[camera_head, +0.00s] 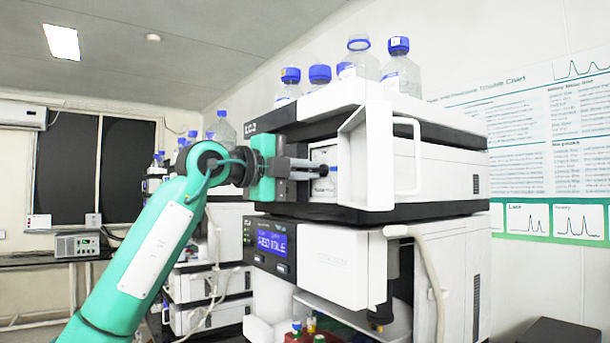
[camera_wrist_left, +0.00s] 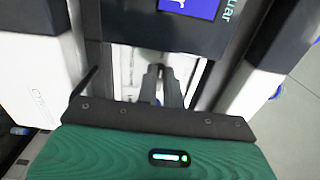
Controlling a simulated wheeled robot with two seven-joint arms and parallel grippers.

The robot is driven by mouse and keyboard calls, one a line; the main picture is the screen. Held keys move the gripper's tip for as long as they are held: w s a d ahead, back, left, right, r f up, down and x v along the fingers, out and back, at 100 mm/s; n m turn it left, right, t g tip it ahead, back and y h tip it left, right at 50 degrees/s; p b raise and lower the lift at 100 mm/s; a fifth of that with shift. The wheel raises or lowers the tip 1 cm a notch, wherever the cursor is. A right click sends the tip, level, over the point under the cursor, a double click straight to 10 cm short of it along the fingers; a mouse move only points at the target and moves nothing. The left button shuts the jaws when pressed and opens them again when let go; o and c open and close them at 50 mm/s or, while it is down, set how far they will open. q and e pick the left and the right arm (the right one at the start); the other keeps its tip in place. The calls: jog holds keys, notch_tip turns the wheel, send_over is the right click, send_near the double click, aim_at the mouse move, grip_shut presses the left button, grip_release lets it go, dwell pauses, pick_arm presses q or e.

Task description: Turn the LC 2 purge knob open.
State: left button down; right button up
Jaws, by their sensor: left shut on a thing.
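The LC 2 stack (camera_head: 300,124) stands in the middle of the head view, its upper module open at the front. My left gripper (camera_head: 328,167) reaches in level from the left, in front of a pale panel (camera_head: 325,187) in that opening. It is shut on the purge knob (camera_head: 334,169), of which only a small blue bit shows at the fingertips. In the left wrist view my left gripper (camera_wrist_left: 162,72) has its two fingers close together against the pale panel, and they hide the knob. Which way the knob is turned cannot be told. My right gripper is not in view.
A white door (camera_head: 378,160) with a handle stands open right of my fingers. Blue-capped bottles (camera_head: 400,70) stand on top of the stack. Below are a lit display (camera_head: 272,243) and a tray of vials (camera_head: 310,328). Another instrument stack (camera_head: 205,285) stands behind my left arm.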

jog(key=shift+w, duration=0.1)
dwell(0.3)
pick_arm(q)
jog(key=c, duration=1.5)
grip_release()
jog(key=shift+c, duration=0.2)
jog(key=shift+a, duration=0.1)
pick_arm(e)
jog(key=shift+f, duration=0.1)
pick_arm(q)
jog(key=b+v, duration=0.4)
jog(key=v, duration=0.9)
jog(key=shift+s+a, duration=0.2)
jog(key=shift+a, duration=0.05)
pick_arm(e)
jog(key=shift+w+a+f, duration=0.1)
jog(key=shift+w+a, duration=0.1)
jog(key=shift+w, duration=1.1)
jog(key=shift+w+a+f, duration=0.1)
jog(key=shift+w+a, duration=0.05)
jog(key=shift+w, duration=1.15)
